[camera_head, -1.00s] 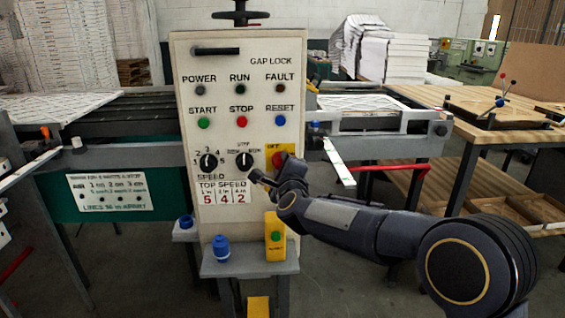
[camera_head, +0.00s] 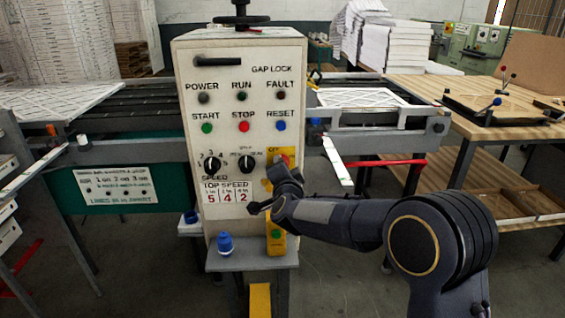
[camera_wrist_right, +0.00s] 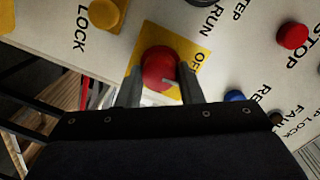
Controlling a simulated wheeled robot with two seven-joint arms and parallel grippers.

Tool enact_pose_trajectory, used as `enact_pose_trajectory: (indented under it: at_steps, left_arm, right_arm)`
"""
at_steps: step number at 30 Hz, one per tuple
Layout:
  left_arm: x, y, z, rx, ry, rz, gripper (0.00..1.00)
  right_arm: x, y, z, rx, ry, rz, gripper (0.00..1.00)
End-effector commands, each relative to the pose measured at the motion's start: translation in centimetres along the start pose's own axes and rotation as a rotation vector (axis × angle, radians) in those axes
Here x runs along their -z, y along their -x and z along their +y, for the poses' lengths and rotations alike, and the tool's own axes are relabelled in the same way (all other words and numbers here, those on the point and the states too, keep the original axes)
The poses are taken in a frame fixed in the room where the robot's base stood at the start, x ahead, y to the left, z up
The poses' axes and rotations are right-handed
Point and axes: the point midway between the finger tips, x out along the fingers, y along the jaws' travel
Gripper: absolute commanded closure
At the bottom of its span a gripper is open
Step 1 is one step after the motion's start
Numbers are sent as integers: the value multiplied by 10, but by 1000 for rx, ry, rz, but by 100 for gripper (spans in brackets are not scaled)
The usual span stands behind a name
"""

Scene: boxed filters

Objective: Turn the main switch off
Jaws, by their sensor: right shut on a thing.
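The main switch is a red round knob (camera_wrist_right: 158,68) on a yellow plate (camera_wrist_right: 146,38) marked OFF, on the front of the pale control panel (camera_head: 236,185). In the right wrist view my right gripper (camera_wrist_right: 162,90) has one finger on each side of the red knob, shut on it. A small pale mark shows on the knob's face. In the head view the right arm reaches in from the right, and its hand hides most of the plate; a little of the red knob (camera_head: 285,158) shows above it. My left gripper is not in view.
The panel carries a green start button (camera_head: 207,128), red stop button (camera_head: 243,127), blue reset button (camera_head: 281,126) and two black dials. Below stand a yellow box with a green button (camera_head: 276,234) and a blue knob (camera_head: 225,243). A wooden table (camera_head: 470,122) is at the right.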

Motion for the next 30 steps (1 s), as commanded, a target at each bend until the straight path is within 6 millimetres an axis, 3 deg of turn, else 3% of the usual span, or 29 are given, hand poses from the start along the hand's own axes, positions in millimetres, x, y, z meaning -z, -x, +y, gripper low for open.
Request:
enact_pose_trajectory:
  at_steps: [13, 30]
  left_arm:
    - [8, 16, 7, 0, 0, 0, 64]
    - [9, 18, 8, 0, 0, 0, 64]
  right_arm:
    - [-2, 0, 0, -17, 249, 10, 89]
    - [-3, 0, 2, -20, 294, 12, 89]
